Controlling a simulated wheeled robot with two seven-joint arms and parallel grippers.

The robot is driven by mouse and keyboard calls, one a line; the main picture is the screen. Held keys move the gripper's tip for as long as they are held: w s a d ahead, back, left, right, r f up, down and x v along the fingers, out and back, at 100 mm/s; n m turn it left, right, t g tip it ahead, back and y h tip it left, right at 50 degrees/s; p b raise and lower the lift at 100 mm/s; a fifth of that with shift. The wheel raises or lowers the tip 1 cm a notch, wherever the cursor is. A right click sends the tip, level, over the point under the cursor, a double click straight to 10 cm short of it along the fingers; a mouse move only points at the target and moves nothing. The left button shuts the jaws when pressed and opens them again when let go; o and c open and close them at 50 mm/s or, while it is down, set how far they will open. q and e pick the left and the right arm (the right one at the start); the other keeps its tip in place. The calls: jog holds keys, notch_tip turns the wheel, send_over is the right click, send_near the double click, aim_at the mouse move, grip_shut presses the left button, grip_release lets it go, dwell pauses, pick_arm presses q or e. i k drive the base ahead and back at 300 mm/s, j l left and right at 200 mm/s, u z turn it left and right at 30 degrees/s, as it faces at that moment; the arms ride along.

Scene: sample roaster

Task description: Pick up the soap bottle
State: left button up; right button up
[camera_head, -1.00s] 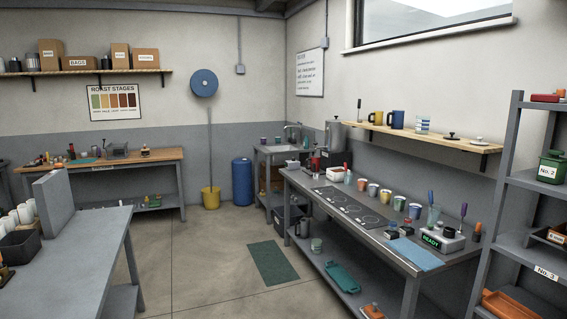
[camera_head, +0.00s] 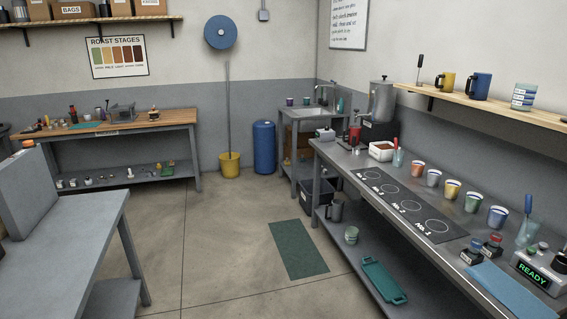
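A small teal upright shape (camera_head: 340,104), which looks like the soap bottle, stands at the right side of the sink (camera_head: 322,106) in the far corner. It is small and far off, so I cannot make out its details. Neither of my grippers shows in the head view.
A steel counter (camera_head: 445,254) with hot plates and several cups runs along the right. A grey table (camera_head: 70,215) stands at the near left. A blue barrel (camera_head: 264,147) and yellow bucket (camera_head: 229,163) stand by the back wall. The floor between is clear, with a green mat (camera_head: 297,249).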

aim_at(340, 105)
jog(key=i, duration=2.75)
jog(key=i+z, duration=0.15)
jog(key=i, duration=0.4)
jog(key=i+j+z, duration=0.1)
jog(key=i, duration=0.4)
jog(key=i+j+z, duration=0.15)
jog(key=i, duration=0.4)
jog(key=i+j+z, duration=0.65)
jog(key=i, duration=0.25)
